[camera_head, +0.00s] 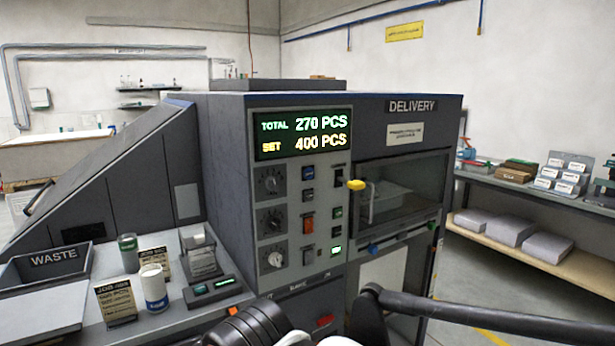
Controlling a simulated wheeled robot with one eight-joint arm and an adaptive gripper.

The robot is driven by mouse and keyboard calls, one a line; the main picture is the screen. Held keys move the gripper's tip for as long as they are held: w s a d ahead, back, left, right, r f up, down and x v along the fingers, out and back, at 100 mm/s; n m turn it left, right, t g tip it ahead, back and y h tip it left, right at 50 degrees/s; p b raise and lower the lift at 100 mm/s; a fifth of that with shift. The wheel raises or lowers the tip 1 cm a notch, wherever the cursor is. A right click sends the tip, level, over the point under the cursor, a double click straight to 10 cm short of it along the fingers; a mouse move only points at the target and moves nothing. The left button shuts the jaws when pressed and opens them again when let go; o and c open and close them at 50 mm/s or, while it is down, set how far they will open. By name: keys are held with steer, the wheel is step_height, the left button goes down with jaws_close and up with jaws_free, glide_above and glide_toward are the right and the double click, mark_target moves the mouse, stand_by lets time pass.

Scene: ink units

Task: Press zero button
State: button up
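A grey machine with a control panel (322,236) stands ahead of me. Its display (303,133) reads "TOTAL 270 PCS" and "SET 400 PCS". Black links of my arm cross the bottom of the view, below the panel. My gripper's fingertips do not show.
On the left ledge are a waste tray (50,262), job cards (115,301), a white-and-blue container (153,288) and a small stand (200,252). A side table (540,190) stands right.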

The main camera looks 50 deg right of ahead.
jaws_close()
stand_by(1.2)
